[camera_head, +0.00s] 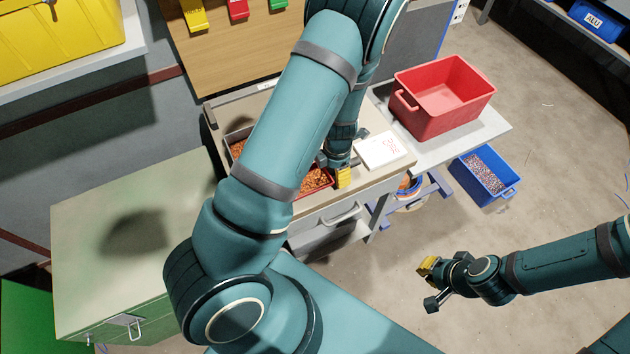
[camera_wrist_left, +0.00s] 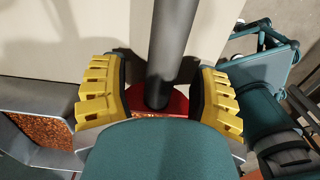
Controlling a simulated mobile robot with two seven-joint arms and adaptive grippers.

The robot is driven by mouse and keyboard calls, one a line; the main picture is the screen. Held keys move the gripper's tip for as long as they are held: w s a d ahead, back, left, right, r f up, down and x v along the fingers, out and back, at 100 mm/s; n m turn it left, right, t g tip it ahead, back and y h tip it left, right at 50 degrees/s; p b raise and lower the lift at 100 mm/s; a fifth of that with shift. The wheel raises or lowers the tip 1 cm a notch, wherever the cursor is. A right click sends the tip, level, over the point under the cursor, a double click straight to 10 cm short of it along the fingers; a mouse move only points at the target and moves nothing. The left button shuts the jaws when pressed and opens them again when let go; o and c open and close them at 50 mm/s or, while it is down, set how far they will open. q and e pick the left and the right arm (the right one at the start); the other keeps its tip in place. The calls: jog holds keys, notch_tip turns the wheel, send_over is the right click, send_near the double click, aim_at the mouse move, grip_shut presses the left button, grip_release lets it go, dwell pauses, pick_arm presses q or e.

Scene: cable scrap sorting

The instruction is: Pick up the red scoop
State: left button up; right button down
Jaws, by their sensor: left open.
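The red scoop shows in the left wrist view (camera_wrist_left: 177,104) as a red part with a dark round handle standing up from it. In the head view, a red edge (camera_head: 318,190) beside copper granules looks like part of it; my left arm hides much of it. My left gripper (camera_head: 339,174) is low over the bench. In the left wrist view its yellow fingers (camera_wrist_left: 160,98) are apart, one on each side of the handle, with gaps visible. My right gripper (camera_head: 429,285) is away from the bench over the floor, its fingers spread and empty.
A grey tray (camera_wrist_left: 22,103) of copper granules lies beside the scoop. A white card (camera_head: 384,150) is right of my left gripper. A red bin (camera_head: 440,115) stands on the side shelf. A blue bin (camera_head: 484,176) is lower right. The floor around my right gripper is clear.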

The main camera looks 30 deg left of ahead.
pick_arm(q)
jog(key=shift+o, duration=0.2)
grip_shut()
jog(key=shift+r, duration=0.1)
